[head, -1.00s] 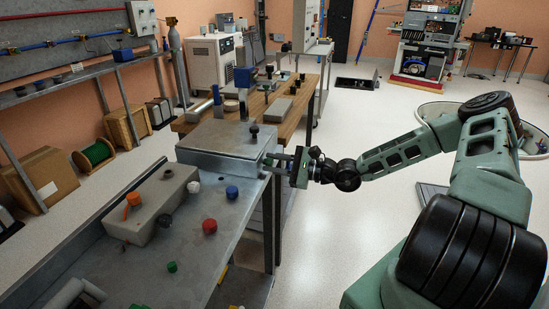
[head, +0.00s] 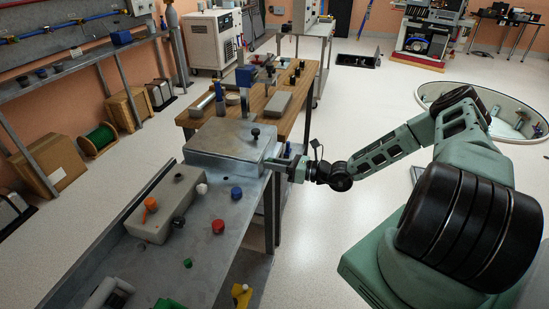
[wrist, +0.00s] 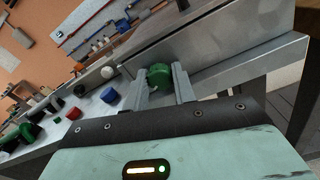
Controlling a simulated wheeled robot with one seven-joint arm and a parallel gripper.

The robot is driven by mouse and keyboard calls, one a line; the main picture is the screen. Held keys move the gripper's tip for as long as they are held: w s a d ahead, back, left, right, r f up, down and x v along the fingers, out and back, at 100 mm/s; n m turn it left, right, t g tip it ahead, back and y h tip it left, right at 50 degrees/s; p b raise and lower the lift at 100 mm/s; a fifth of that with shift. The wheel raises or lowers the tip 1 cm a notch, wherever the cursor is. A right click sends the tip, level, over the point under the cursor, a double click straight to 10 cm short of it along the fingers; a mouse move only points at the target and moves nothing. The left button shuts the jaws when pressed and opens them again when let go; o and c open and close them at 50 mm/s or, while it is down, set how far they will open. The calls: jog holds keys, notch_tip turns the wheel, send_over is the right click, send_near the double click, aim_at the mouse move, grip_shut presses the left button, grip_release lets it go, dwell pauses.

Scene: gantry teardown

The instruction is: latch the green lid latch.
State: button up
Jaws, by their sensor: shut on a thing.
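A grey metal box with a flat lid (head: 228,137) sits at the far end of the metal bench, a black knob (head: 255,132) on its lid. The lid looks closed. The green lid latch (wrist: 159,75) is on the box's side and shows in the wrist view between my fingers. My gripper (head: 276,163) is at the box's right side, over the bench edge. In the wrist view my gripper (wrist: 164,88) is shut on the green latch, one finger on each side. The latch's lower part is hidden by the fingers.
The bench holds a grey block (head: 158,208) with an orange piece, a red cap (head: 218,226), a blue cap (head: 236,193) and other small pieces. A wooden table (head: 296,101) stands beyond. The floor to the right is open.

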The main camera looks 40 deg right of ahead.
jog(key=m+p, duration=0.2)
jog(key=m, duration=0.3)
jog(key=shift+m, duration=0.3)
dwell(0.4)
jog(key=o, duration=0.7)
jog(key=b+v, duration=0.3)
jog(key=v, duration=1.4)
jog(key=shift+s+d, duration=0.15)
jog(key=shift+d, duration=0.05)
